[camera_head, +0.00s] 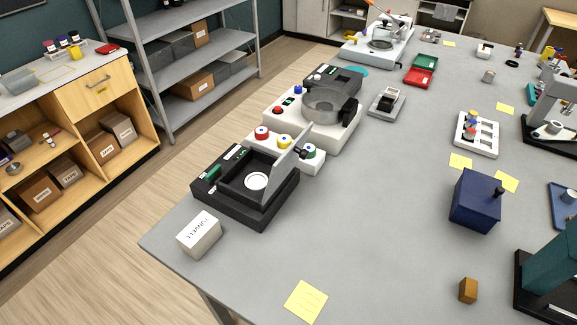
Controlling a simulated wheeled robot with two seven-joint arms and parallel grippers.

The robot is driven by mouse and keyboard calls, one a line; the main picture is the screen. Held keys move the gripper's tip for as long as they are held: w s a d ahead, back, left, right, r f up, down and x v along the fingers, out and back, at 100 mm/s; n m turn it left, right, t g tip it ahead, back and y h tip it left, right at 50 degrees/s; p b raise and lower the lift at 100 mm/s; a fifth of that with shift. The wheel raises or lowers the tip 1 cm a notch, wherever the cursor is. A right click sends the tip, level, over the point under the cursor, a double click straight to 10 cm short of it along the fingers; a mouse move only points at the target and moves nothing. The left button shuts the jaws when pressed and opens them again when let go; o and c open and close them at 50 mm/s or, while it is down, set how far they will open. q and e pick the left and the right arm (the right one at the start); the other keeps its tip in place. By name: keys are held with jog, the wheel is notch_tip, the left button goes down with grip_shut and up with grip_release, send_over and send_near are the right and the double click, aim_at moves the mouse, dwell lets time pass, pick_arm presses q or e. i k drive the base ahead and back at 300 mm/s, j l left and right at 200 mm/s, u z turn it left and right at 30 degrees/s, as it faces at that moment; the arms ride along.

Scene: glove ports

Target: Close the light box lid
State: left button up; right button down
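The light box (244,213) is a black box near the left front edge of the table, with a white round disc (257,181) inside it. Its grey lid (287,157) stands raised, hinged at the right side of the box and tilted up. A green part (212,172) sits on the box's left top. Neither of my grippers shows in the head view.
A white block labelled TURWELL (199,235) stands just in front of the box. A white panel with coloured knobs (283,142) and a white machine with a round bowl (312,120) stand behind it. A blue box (474,202) stands to the right. The table between is clear.

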aim_at(280, 168)
jog(key=k+j, duration=0.65)
jog(key=k+j+u, duration=0.15)
jog(key=k+j, duration=0.45)
jog(key=j, duration=0.25)
